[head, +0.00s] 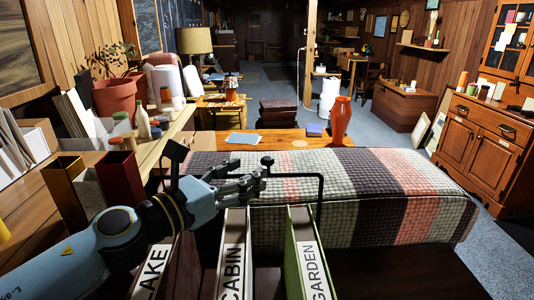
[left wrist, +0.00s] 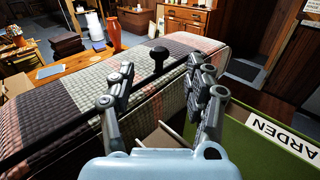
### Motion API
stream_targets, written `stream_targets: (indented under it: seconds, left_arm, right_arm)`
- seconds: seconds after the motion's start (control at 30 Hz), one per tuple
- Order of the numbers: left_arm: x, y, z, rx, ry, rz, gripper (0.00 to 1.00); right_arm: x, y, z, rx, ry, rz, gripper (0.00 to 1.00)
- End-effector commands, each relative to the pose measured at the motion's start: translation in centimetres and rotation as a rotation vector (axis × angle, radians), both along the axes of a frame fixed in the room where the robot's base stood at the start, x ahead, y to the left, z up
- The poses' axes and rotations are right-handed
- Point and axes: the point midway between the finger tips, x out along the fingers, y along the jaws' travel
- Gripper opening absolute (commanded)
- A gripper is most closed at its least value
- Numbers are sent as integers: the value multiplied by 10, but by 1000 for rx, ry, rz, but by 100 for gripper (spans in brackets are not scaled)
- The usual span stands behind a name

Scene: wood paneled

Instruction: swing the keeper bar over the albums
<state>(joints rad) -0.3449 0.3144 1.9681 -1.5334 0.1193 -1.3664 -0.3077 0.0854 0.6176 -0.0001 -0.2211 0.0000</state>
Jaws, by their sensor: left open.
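Three upright albums stand side by side in the lower middle of the head view, labelled LAKE (head: 152,270), CABIN (head: 233,270) and GARDEN (head: 313,268). The green GARDEN album also shows at the right of the left wrist view (left wrist: 250,150). The dark keeper bar (head: 300,175) runs level along the far side of the albums and bends down at its right end. In the left wrist view the bar (left wrist: 60,134) crosses behind my fingers, with its black knob (left wrist: 159,53) showing between them. My left gripper (head: 262,174) is open at the knob; contact cannot be told. My right gripper is out of view.
A bench with a checked, striped cover (head: 380,200) stands just beyond the albums. An orange vase (head: 341,120) stands on the wooden table behind it. Dark red and brown boxes (head: 120,178) stand on the left counter, close to my left arm.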

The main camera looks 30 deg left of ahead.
Motion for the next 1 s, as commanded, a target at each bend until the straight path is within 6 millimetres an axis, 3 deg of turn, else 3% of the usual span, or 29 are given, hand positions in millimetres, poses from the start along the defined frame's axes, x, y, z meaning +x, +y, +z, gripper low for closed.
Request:
stream_targets:
  seconds: [0.1, 0.3, 0.73, 1.0]
  left_arm:
    - [26, -6, 4, -6, -3, 3, 53]
    - [56, -13, 1, -3, -1, 2, 53]
    - [66, -16, 0, -4, 1, 1, 53]
    - [66, -16, 0, -4, 1, 1, 18]
  right_arm:
    - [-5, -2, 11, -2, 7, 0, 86]
    - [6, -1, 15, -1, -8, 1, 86]
    - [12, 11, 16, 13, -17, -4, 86]
    - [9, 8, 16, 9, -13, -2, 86]
